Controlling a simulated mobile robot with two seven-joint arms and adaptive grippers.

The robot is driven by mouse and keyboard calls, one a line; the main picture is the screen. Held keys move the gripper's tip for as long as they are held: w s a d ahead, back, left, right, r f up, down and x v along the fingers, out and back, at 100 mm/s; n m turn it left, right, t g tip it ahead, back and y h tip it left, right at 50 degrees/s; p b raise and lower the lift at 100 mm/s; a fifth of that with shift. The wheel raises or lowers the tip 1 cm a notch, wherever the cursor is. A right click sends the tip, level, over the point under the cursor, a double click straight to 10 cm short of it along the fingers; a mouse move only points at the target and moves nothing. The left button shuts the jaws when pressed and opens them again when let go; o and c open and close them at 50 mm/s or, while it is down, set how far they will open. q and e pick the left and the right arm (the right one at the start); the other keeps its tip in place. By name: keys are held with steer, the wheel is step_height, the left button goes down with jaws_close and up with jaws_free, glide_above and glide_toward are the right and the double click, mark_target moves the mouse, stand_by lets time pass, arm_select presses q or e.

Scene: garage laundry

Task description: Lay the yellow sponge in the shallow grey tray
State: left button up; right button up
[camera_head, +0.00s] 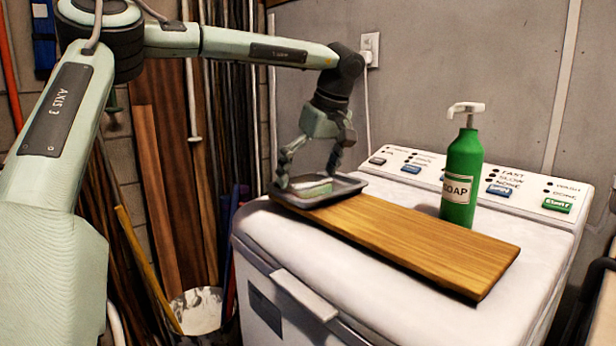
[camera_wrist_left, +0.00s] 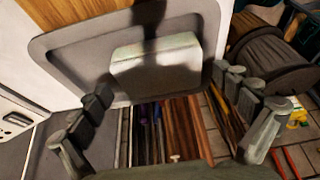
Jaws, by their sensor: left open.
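The shallow grey tray (camera_head: 346,185) rests on the left end of a wooden board on the washing machine. The sponge (camera_head: 314,190) lies inside the tray; it looks yellowish-green in the head view. The wrist view shows it as a pale block (camera_wrist_left: 157,68) within the rim of the tray (camera_wrist_left: 66,42). My left gripper (camera_head: 308,178) is open, pointing down over the tray, with its fingers on either side of the sponge. A gap shows between the fingers (camera_wrist_left: 163,87) and the sponge in the wrist view. My right gripper is not in view.
The wooden board (camera_head: 420,236) is bare to the right of the tray. A green soap bottle (camera_head: 461,180) stands behind it, in front of the control panel (camera_head: 405,168). The white washer top (camera_head: 275,228) ends in a front edge. Planks and poles lean at the left.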

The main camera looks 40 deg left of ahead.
arm_select(q)
steer(key=v, duration=1.2)
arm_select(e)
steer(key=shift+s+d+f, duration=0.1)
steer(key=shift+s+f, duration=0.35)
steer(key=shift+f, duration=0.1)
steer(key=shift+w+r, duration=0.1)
